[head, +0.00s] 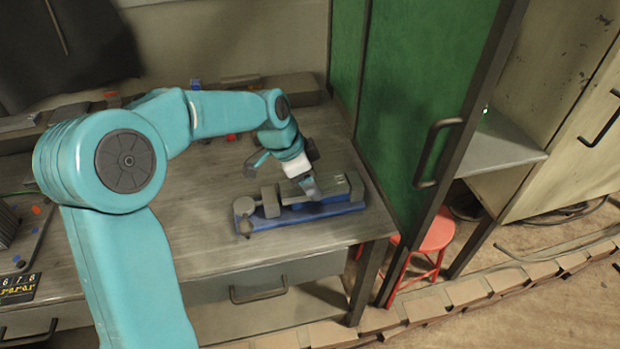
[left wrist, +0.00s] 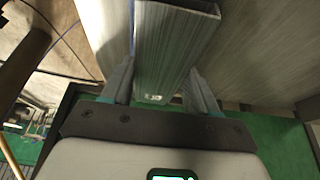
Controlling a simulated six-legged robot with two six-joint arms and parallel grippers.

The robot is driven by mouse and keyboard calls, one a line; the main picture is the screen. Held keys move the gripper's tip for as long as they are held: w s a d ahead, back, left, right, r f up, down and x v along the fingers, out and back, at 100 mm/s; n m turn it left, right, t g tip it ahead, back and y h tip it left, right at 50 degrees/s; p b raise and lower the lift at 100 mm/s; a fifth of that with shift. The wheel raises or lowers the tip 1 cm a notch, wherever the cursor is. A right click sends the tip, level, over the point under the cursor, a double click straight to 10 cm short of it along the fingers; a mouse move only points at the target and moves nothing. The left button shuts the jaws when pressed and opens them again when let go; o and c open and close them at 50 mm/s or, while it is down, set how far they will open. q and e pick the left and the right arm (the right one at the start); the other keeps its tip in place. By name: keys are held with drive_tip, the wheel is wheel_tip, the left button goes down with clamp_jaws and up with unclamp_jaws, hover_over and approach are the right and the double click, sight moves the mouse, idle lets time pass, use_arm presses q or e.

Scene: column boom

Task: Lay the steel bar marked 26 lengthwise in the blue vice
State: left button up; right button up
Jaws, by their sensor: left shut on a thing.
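The blue vice (head: 300,217) lies on the workbench near its front right corner, with grey jaws along its top. My left gripper (head: 311,190) is over the vice, pointing down. In the left wrist view its two fingers (left wrist: 160,88) are shut on a long grey steel bar (left wrist: 170,45), one on each side. A small pale mark shows on the bar near the fingers, too small to read. In the head view the fingers and vice jaws partly hide the bar. I cannot tell whether the bar touches the vice. My right gripper is not in view.
The wooden workbench (head: 200,235) has free room left of the vice. A green cabinet door (head: 410,100) with a dark handle stands close on the right. A red stool (head: 433,238) is below it. Small items lie along the bench's back edge.

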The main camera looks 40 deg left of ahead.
use_arm(q)
drive_tip(key=shift+f, duration=0.1)
idle(0.5)
drive_tip(key=o, duration=1.5)
drive_tip(key=shift+o, duration=0.2)
drive_tip(key=v, duration=1.6)
drive_tip(key=shift+r, duration=0.2)
